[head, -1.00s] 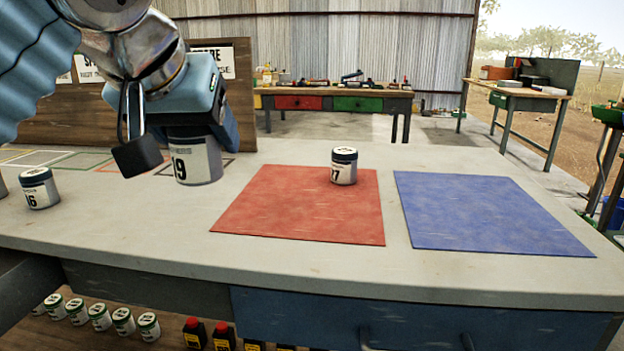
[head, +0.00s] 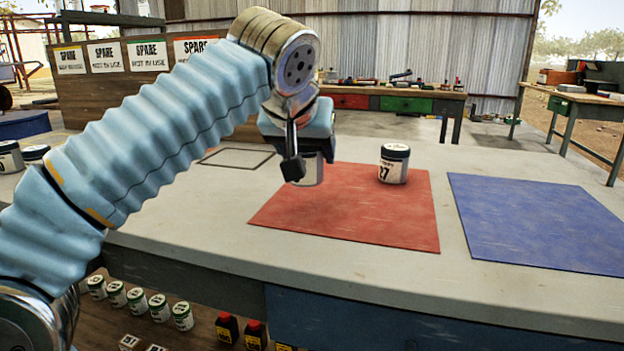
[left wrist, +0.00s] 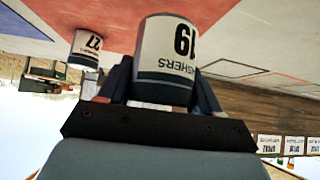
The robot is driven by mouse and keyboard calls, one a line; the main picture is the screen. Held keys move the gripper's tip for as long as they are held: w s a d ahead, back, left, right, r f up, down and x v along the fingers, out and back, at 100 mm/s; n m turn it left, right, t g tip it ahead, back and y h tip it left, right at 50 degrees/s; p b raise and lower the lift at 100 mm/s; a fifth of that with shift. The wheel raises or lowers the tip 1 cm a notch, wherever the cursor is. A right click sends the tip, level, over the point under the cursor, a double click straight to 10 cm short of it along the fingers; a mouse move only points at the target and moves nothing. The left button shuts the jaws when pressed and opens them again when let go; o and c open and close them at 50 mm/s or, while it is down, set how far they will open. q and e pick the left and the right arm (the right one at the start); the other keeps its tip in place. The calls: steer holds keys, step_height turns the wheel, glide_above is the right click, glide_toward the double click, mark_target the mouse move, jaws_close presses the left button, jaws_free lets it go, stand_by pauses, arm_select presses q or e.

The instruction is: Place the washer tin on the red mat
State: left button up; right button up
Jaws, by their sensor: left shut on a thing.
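The washer tin (left wrist: 166,58), white with a dark lid and the label "19 WASHERS", is between the fingers of my left gripper, upside down in the left wrist view. In the head view the tin (head: 311,170) is partly hidden behind my left gripper (head: 300,165), which is shut on it. It appears at the left back edge of the red mat (head: 345,221); I cannot tell its height above the surface. The mat also shows in the left wrist view (left wrist: 110,18). My right gripper is not in view.
A similar tin marked 27 (head: 393,164) stands on the back right part of the red mat. The blue mat (head: 540,222) lies to the right, empty. Two tins (head: 33,154) stand at the far left. The front of the red mat is clear.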

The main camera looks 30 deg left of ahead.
mark_target(304, 154)
arm_select(q)
steer(key=f+b, duration=0.1)
steer(key=f, duration=0.1)
steer(key=w+f, duration=0.1)
steer(key=f, duration=0.1)
steer(key=shift+w+f+b, duration=0.2)
steer(key=shift+b, duration=0.15)
steer(key=shift+f, duration=0.25)
steer(key=o, duration=1.1)
steer(key=p+v, duration=0.2)
steer(key=v, duration=0.9)
steer(key=shift+r+p, duration=0.25)
steer(key=shift+p, duration=0.15)
steer(key=shift+s+d+r, duration=0.1)
steer(key=shift+s+r, duration=0.1)
steer(key=shift+s, duration=0.15)
